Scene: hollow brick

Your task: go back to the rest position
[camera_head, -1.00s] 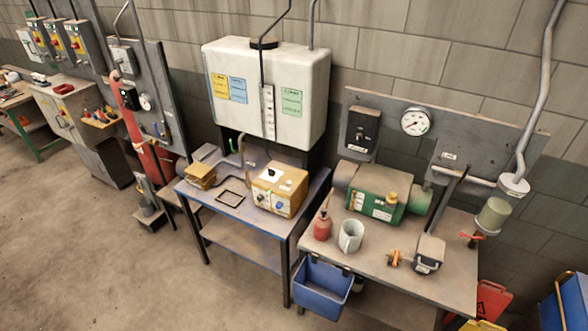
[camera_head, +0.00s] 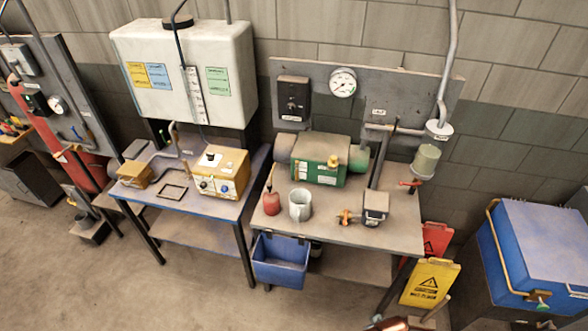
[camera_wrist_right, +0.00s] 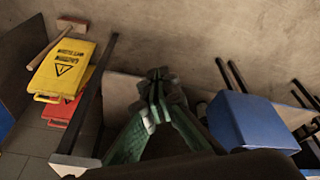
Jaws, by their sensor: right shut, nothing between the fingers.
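My right gripper (camera_wrist_right: 155,85) shows in the right wrist view, its green-sided dark fingers closed together at the tips with nothing between them. Behind it are a pale tabletop and dark table legs. A blue bin (camera_wrist_right: 250,122) is to its right and a yellow caution sign (camera_wrist_right: 62,68) to its left, both apart from the fingers.
The blue bin (camera_head: 280,260) hangs at the bench's front. A yellow sign (camera_head: 428,284) and red sign (camera_head: 437,238) stand at its right, beside a blue cooler (camera_head: 540,250). A blue table (camera_head: 190,203) bears a yellow box (camera_head: 219,173) at left. Floor (camera_head: 80,285) at lower left is clear.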

